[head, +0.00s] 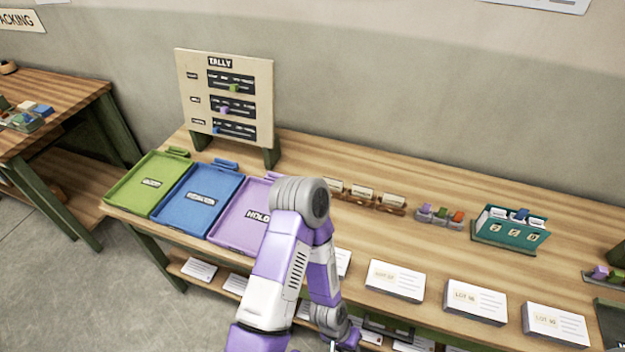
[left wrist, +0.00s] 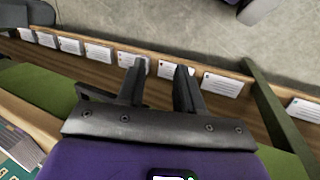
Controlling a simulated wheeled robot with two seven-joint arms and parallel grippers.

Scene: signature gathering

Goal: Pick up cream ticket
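Several small cream tickets (head: 363,194) stand in a row of wooden holders on the table, just right of my arm in the head view. The arm covers the area left of them. My left gripper (left wrist: 159,68) is open and empty in the left wrist view, over the lower shelf edge with its row of white cards (left wrist: 98,52). In the head view the arm bends down in front of the table, and its end is cut off at the bottom. No cream ticket is between the fingers. My right gripper is not in view.
Green (head: 149,184), blue (head: 183,210) and purple (head: 232,222) trays lie at the table's left. A tally board (head: 258,70) stands behind them. Lot card stacks (head: 395,281) line the front edge. Small coloured blocks (head: 441,215) and a teal box (head: 509,233) stand further right.

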